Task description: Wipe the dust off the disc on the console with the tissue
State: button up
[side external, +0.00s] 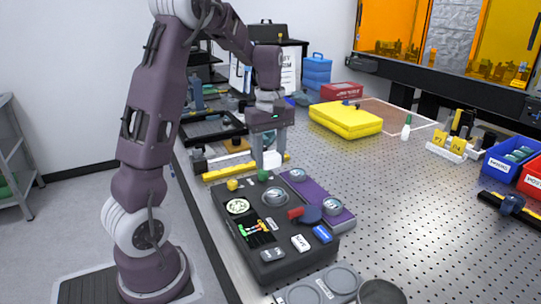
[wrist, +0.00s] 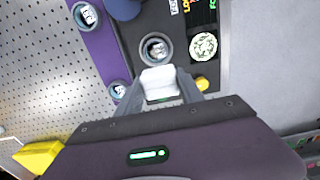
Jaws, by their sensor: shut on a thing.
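The console (side external: 285,262) is a dark box with a round silver disc (side external: 275,196) in a ring-shaped seat on its top. The disc also shows in the wrist view (wrist: 156,48), just beyond my fingertips. My gripper (side external: 267,160) is shut on the white tissue (side external: 273,160), which also shows between the fingers in the wrist view (wrist: 159,80). The tissue is above the console's far end, apart from the disc in the wrist picture. The exact height gap is hard to judge. Dust on the disc is too small to make out.
A purple tray (side external: 315,192) with round pieces stands against the console's right side.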

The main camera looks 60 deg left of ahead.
aim_at(272, 168)
jog(key=shift+f, duration=2.7)
jog(key=shift+d+f, duration=0.4)
jog(key=shift+f, duration=0.05)
jog(key=shift+w+d+f, duration=0.1)
jog(key=shift+w+d, duration=0.05)
jog(key=shift+d, duration=1)
jog(key=shift+w+d+f, duration=0.1)
jog(key=shift+d, duration=1)
jog(key=shift+s+a, duration=0.15)
jog(key=shift+a, duration=1.2)
jog(key=shift+s+a, duration=0.1)
jog(key=shift+a, duration=1.2)
jog(key=shift+r, duration=4.05)
